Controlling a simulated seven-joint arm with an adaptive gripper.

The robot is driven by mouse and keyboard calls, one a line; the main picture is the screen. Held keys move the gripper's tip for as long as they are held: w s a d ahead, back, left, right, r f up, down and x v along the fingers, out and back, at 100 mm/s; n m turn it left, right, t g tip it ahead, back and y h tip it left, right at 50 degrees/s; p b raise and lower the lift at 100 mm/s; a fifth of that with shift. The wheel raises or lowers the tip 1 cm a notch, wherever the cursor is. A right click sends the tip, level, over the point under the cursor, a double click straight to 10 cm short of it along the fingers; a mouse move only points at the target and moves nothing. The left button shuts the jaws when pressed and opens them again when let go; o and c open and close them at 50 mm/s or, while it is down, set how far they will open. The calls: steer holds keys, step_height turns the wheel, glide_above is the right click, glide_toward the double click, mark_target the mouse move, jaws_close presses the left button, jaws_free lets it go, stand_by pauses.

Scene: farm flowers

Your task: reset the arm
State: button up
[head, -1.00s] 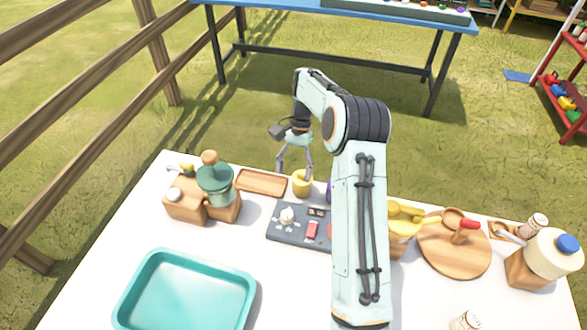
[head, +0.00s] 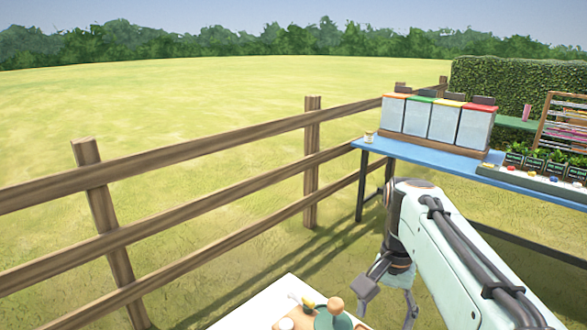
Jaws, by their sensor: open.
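My arm reaches in from the lower right in the head view. My gripper (head: 408,312) hangs below the wrist beyond the white table (head: 262,302), over the grass as seen here. Its fingers point down and look apart, with nothing seen between them; the tips are close to the lower edge of the picture. Most of the white table is out of view.
On the table corner are a green jar with a wooden knob (head: 335,306) and a small yellow item (head: 308,304). A wooden fence (head: 205,226) runs along the left. A blue table (head: 420,153) behind carries bins (head: 428,118) and potted plants (head: 535,160).

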steer(key=s+a+n+t, duration=0.1)
steer(key=s+a+n, duration=0.3)
steer(key=s, duration=1)
steer(key=s+a+f+n+g, duration=0.1)
steer(key=s+f+n, duration=0.2)
steer(key=s+f, duration=0.4)
steer(key=shift+s+a+f+y, duration=0.2)
steer(key=shift+s+a+y, duration=0.2)
steer(key=shift+s, duration=0.25)
